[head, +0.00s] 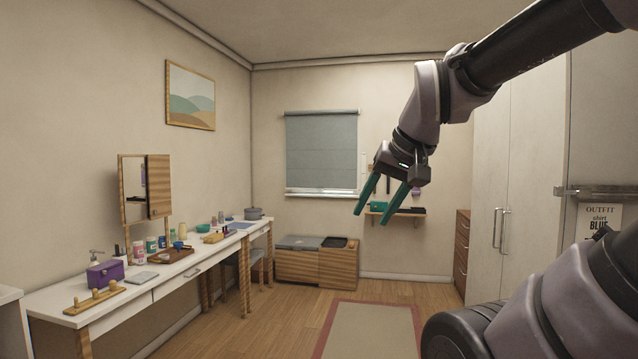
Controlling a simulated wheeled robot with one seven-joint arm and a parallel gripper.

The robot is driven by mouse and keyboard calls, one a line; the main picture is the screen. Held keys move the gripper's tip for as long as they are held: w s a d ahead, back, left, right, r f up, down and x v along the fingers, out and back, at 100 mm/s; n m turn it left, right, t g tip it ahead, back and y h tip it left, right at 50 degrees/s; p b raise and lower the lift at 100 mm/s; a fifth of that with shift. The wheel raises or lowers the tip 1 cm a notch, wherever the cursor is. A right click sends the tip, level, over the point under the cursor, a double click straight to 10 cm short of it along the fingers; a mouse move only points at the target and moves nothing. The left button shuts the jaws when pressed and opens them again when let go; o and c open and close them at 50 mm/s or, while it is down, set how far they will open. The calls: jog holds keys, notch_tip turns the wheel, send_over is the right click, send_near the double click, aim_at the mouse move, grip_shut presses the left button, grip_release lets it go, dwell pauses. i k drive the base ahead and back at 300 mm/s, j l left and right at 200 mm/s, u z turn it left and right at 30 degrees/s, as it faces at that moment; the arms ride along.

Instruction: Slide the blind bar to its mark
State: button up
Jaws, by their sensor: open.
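A grey-blue blind (321,150) hangs over the window on the far wall. Its pale bottom bar (321,192) lies near the foot of the window. A small tan strip (364,163) is on the wall just right of the blind; I cannot tell whether it is the mark. My gripper (380,207) has green fingers, spread open and empty, pointing down. It is in mid-air, well nearer to me than the blind, and shows to the right of it in the picture. The gripper hides part of the wall right of the window.
A long white table (140,290) with bottles and boxes runs along the left wall. A wooden bench (318,265) stands under the window. A small shelf (398,211) is on the far wall. A tall wardrobe (515,180) is at right. The rug (372,330) and floor ahead are clear.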

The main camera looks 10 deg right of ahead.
aim_at(344, 181)
jog(key=z, duration=0.2)
jog(key=i+z, duration=0.2)
jog(key=i, duration=2.05)
jog(key=i+l, duration=0.1)
jog(key=i, duration=2.55)
jog(key=i+l+u, duration=0.1)
jog(key=i, duration=1.25)
jog(key=i+l, duration=0.15)
jog(key=i, duration=1.15)
